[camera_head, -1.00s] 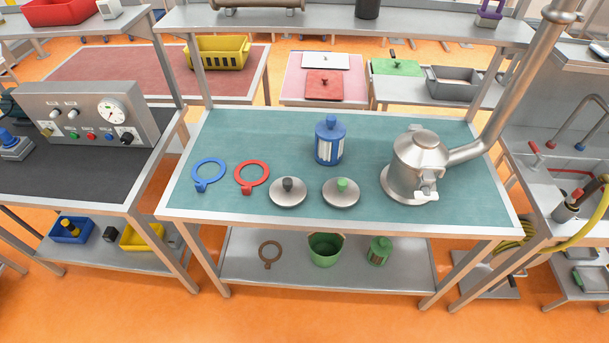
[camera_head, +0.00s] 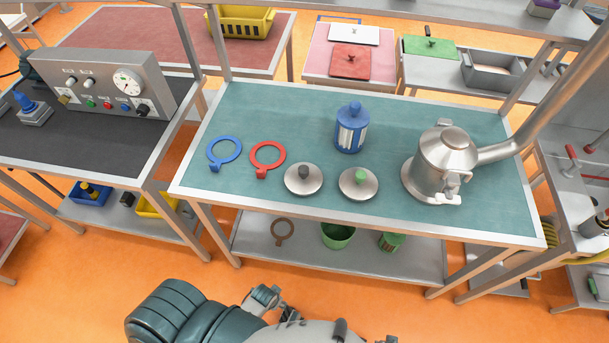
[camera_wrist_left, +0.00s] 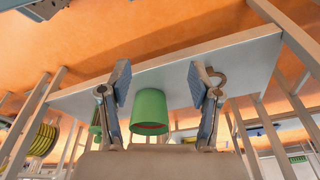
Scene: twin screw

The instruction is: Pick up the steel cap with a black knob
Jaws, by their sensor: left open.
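The steel cap with a black knob (camera_head: 303,185) lies knob up on the teal worktop near its front edge. A similar steel cap with a green knob (camera_head: 357,188) lies just to its right, apart from it. My left arm enters the head view at the bottom, below and in front of the table, well away from the caps. In the left wrist view my left gripper (camera_wrist_left: 158,75) is open and empty, its two blue-padded fingers spread. A green container (camera_wrist_left: 149,110) shows beyond and between them. Neither cap shows in that view. My right gripper is not in view.
On the worktop (camera_head: 250,100) stand a blue canister (camera_head: 351,130) and a steel vessel with a pipe (camera_head: 440,165). A blue ring (camera_head: 225,151) and a red ring (camera_head: 268,155) lie left of the caps. A lower shelf (camera_head: 300,262) holds green containers and a brown ring.

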